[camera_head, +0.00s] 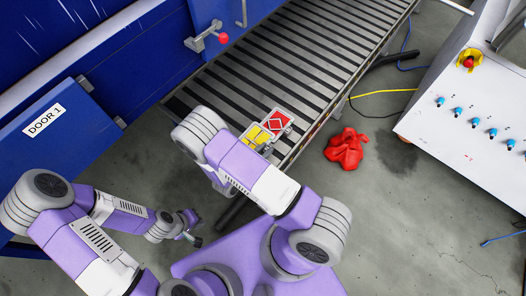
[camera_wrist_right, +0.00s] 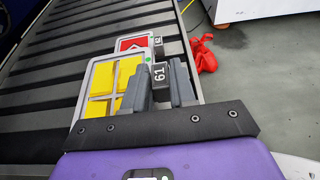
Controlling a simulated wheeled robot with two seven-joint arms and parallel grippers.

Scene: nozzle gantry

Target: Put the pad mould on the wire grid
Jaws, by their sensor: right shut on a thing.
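A metal-framed mould with yellow square pads (camera_wrist_right: 108,78), which I take for the pad mould, lies at the near edge of the slatted conveyor. It also shows in the head view (camera_head: 256,136), partly hidden by my right arm. My right gripper (camera_wrist_right: 160,80) is shut on the dark block marked with a number at the mould's right side. In the head view my right arm hides that gripper. My left gripper (camera_head: 190,230) hangs low over the floor, apart from the moulds; its jaws are too small to read. I cannot make out a wire grid in either view.
A second mould with a red diamond face (camera_head: 277,122) lies just beyond the yellow one. The dark slatted conveyor (camera_head: 290,62) stretches away. A blue machine (camera_head: 100,70) stands left, a white control cabinet (camera_head: 470,110) right. A red cloth (camera_head: 345,148) and cables lie on the floor.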

